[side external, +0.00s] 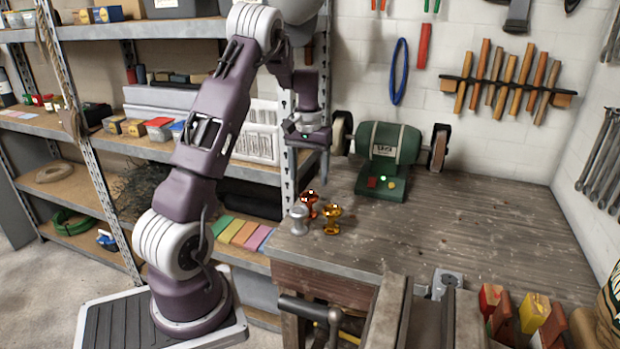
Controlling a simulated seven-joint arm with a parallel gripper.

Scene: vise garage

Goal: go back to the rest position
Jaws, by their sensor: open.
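My gripper (311,165) hangs pointing down over the back left part of the workbench (470,235), in front of the shelving. It is open, and I see nothing between its fingers. It is above and apart from a small group of knob-like pieces on the bench. These are a silver one (299,219), a red-orange one (309,203) and a golden one (332,219).
A green bench grinder (388,155) stands close to the right of my gripper. A vise (405,315) and red and yellow blocks (535,312) are at the front. Metal shelving (75,145) stands behind my arm. The middle of the bench is clear.

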